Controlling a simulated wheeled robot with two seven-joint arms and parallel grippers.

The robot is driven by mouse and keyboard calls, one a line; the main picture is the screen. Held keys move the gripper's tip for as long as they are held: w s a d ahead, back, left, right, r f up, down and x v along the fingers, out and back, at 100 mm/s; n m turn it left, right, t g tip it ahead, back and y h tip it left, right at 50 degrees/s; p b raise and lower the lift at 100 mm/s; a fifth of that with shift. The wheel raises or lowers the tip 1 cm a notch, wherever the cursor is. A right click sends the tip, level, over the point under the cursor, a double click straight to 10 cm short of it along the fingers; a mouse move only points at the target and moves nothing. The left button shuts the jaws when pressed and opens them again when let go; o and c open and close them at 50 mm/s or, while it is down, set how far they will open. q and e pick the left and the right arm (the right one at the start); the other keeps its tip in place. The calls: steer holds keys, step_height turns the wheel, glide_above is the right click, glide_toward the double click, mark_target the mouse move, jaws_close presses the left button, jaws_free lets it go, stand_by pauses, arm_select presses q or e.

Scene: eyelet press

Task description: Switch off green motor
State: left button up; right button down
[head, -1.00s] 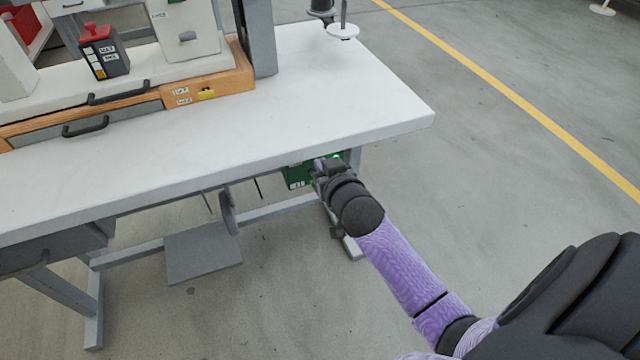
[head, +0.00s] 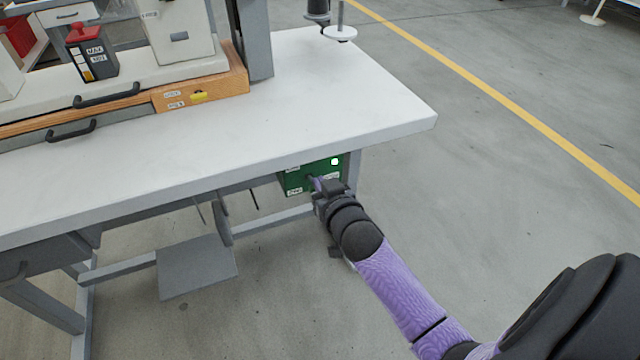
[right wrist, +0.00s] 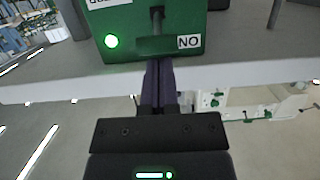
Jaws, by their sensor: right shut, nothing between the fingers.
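The green motor box (head: 295,181) hangs under the right front part of the table, with a bright lit lamp (head: 334,161) on its face. It fills the top of the right wrist view (right wrist: 125,18), where the lamp (right wrist: 111,41) glows greenish white. That view shows a dark slot with a dark lever (right wrist: 157,18) and a white label (right wrist: 189,42) reading NO, likely ON upside down. My right gripper (head: 317,183) is at the box's lower front, its purple fingers shut and empty. Whether they touch the box I cannot tell. My left gripper is out of view.
The white tabletop (head: 300,95) overhangs the box just above my right gripper. A grey pedal plate (head: 197,268) and table frame are below left. A press with an orange wooden base (head: 225,85) stands on the table. The floor to the right is open.

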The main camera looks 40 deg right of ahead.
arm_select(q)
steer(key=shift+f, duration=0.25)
arm_select(e)
steer(key=shift+s+f, duration=0.1)
steer(key=shift+f, duration=0.1)
arm_select(q)
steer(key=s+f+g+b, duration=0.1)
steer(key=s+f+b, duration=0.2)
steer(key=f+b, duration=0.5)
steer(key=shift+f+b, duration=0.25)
steer(key=shift+b, duration=0.75)
arm_select(e)
steer(key=f+t, duration=0.3)
steer(key=s+f+t+h, duration=0.1)
steer(key=t, duration=0.1)
steer(key=shift+a+f, duration=0.1)
steer(key=shift+f, duration=0.15)
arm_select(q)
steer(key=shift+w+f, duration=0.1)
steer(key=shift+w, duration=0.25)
